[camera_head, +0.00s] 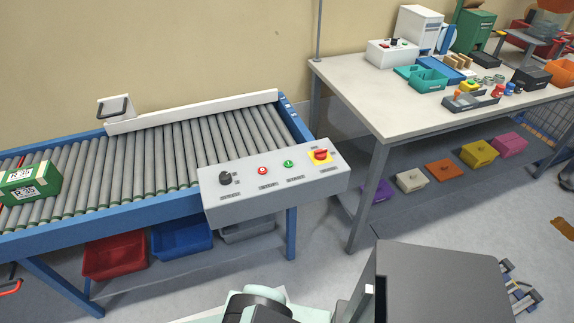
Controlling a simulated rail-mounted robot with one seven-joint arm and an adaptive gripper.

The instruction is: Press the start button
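A grey control panel (272,194) is fixed at the near right end of the roller conveyor. Nothing covers the panel's controls.
The roller conveyor (112,176) carries a green-and-white box (31,183) at the far left. Red (115,257) and blue (182,238) bins sit below. A cluttered workbench (352,84) stands to the right. A dark grey box-shaped unit (445,280) fills the lower right. The space above the panel is free.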

